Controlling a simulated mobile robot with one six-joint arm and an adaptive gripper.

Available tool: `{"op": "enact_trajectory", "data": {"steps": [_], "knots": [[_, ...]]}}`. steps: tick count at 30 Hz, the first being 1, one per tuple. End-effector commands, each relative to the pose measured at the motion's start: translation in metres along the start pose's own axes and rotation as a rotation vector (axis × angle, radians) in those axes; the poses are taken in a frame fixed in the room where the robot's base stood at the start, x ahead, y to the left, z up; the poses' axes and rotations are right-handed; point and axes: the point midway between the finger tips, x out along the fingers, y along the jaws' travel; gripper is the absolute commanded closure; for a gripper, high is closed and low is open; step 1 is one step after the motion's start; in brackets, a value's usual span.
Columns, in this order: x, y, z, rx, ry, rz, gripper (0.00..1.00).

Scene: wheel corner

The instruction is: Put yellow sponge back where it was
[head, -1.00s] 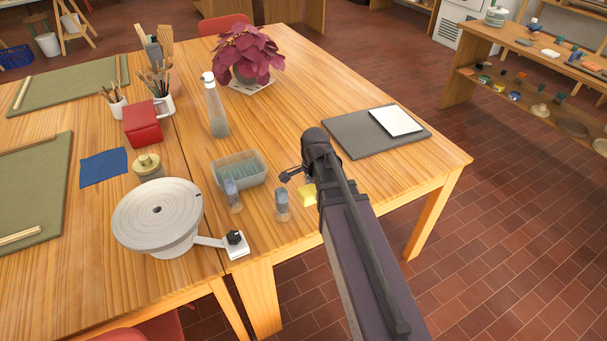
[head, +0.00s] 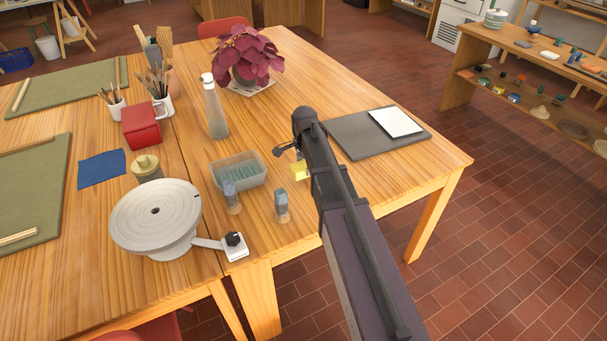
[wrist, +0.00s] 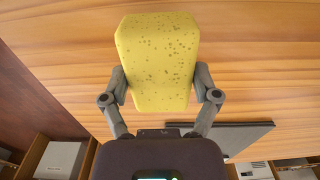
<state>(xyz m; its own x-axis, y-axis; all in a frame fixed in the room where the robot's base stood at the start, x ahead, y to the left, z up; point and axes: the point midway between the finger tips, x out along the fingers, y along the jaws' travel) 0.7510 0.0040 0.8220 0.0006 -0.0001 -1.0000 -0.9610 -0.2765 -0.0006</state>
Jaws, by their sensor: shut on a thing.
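The yellow sponge (wrist: 158,62) fills the upper middle of the wrist view, a block with small darker pits. My gripper (wrist: 160,92) is shut on it, one finger against each side. In the head view the sponge (head: 300,171) shows as a small yellow patch beside my gripper (head: 292,160), partly hidden by my arm. It appears held above the wooden table, to the right of a clear tub; the height is hard to tell.
The grey tub (head: 238,171) stands left of my gripper, with two small bottles (head: 231,198) (head: 281,206) in front. A potter's wheel (head: 156,215) is further left. A dark board (head: 352,140) with a white sheet (head: 396,122) lies to the right. A spray bottle (head: 215,112) stands behind the tub.

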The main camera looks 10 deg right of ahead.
Motion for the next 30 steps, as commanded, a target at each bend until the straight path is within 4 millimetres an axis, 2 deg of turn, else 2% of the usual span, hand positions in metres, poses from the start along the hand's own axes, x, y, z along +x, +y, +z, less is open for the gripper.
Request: {"op": "enact_trajectory", "data": {"steps": [8,21,30], "knots": [[0.004,0.000,0.000,0.000,0.000,0.000,0.59],[0.034,0.000,0.001,-0.001,0.000,0.000,0.59],[0.035,0.000,0.001,-0.001,0.000,0.000,0.59]]}}
